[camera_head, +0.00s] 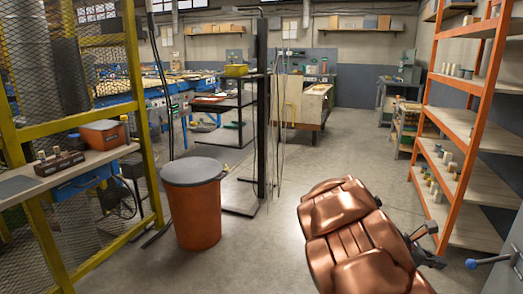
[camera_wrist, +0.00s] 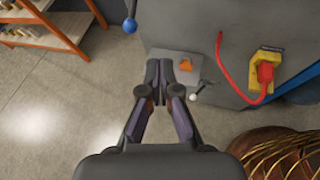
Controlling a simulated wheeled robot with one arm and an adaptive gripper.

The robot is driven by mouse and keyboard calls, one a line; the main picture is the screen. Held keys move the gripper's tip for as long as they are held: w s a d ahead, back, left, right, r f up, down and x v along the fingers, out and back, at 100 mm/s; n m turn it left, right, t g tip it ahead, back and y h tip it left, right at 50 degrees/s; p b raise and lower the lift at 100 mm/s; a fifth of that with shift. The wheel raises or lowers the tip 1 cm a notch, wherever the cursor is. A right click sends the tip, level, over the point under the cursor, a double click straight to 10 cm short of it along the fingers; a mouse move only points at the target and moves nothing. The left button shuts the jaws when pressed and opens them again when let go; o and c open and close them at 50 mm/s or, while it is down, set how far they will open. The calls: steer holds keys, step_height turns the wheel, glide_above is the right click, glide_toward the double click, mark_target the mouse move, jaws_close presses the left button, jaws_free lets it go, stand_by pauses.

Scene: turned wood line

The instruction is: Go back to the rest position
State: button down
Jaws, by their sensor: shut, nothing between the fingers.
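My gripper (camera_wrist: 167,72) shows in the wrist view with its dark fingers shut and nothing between them. It is above or in front of a small grey plate (camera_wrist: 200,68) that bears an orange piece (camera_wrist: 186,63). The gap to the plate cannot be told. In the head view, dark parts at the end of my copper-coloured arm show at the lower right; the fingertips cannot be made out there.
A grey cabinet (camera_wrist: 225,35) has a red cable (camera_wrist: 226,75) and a yellow bracket (camera_wrist: 267,62). A blue-knobbed lever (camera_head: 472,263) juts out at right. An orange-framed shelf (camera_head: 478,95) stands behind. An orange bin (camera_head: 195,215) stands left. The central floor (camera_head: 330,155) is clear.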

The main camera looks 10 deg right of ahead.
steer(key=s+a+m+y, duration=0.45)
steer(key=s+a, duration=0.35)
steer(key=a, duration=0.5)
steer(key=s+a+f+m+y, duration=0.1)
steer(key=s+a+m+y, duration=0.5)
steer(key=a, duration=0.7)
steer(key=s+a+m+y, duration=0.2)
steer(key=s+a+m, duration=0.1)
steer(key=s+a, duration=0.8)
step_height(320, 180, up, 15)
steer(key=w+a+t+p, duration=0.1)
steer(key=w+a+p, duration=0.1)
steer(key=p, duration=1.2)
steer(key=shift+w, duration=0.45)
steer(key=shift+d+m, duration=0.1)
steer(key=shift+m, duration=0.15)
